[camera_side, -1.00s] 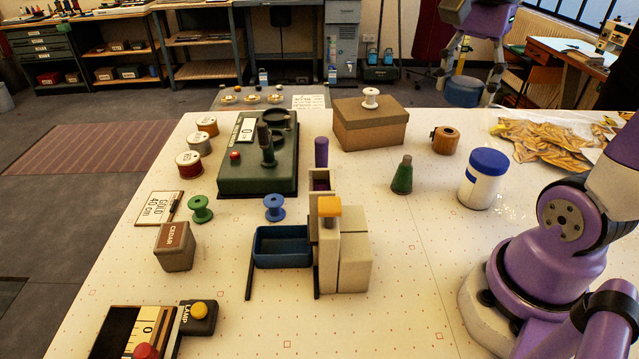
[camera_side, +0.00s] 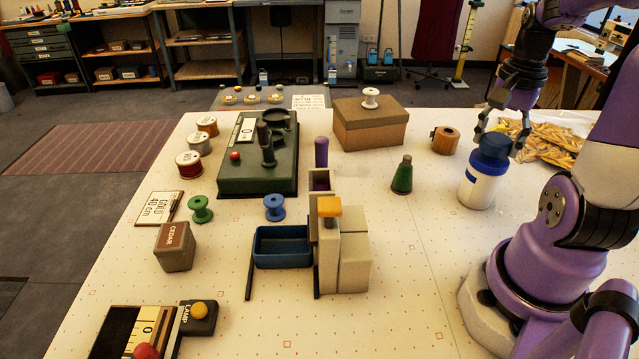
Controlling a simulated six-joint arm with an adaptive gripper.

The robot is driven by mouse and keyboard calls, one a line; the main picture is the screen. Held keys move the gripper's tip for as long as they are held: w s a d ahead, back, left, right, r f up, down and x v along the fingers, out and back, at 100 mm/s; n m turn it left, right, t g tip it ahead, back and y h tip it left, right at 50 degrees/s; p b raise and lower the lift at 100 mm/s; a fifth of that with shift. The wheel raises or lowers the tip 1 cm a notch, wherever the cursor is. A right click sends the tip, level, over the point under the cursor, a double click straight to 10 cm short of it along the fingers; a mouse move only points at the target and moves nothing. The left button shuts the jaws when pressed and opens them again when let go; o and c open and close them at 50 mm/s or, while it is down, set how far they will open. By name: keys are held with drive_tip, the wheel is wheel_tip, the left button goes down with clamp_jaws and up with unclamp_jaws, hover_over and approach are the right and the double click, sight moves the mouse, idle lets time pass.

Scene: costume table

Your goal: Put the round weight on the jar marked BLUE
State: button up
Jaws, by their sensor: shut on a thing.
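A white jar (camera_side: 482,188) with a blue lid (camera_side: 492,150) stands upright at the right of the table. My gripper (camera_side: 499,139) comes down over the jar from above, its dark fingers shut on the blue lid and partly hiding it. I cannot tell whether the lid is raised off the jar. No word BLUE can be read on the jar's visible side. I cannot pick out a round weight for certain; a round wooden piece (camera_side: 445,140) lies left of the jar.
A brown box (camera_side: 370,128) with a white spool on top stands at the back. A green scale (camera_side: 235,178), a blue tray (camera_side: 282,252) and beige blocks (camera_side: 353,255) fill the middle.

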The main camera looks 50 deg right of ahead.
sight(498, 138)
drive_tip(key=shift+f, duration=0.35)
drive_tip(key=shift+f, duration=0.1)
drive_tip(key=o, duration=1.4)
drive_tip(key=shift+o, duration=0.2)
wheel_tip(498, 138, up, 11)
drive_tip(key=w+a+f+n+t, duration=0.2)
drive_tip(key=w+a+n, duration=0.1)
drive_tip(key=a+n, duration=0.6)
drive_tip(key=w+a+f+n+t, duration=0.2)
drive_tip(key=w+a+n+t, duration=0.1)
drive_tip(key=a+n, duration=0.6)
drive_tip(key=shift+w+a+f+t, duration=0.3)
drive_tip(key=shift+a, duration=0.85)
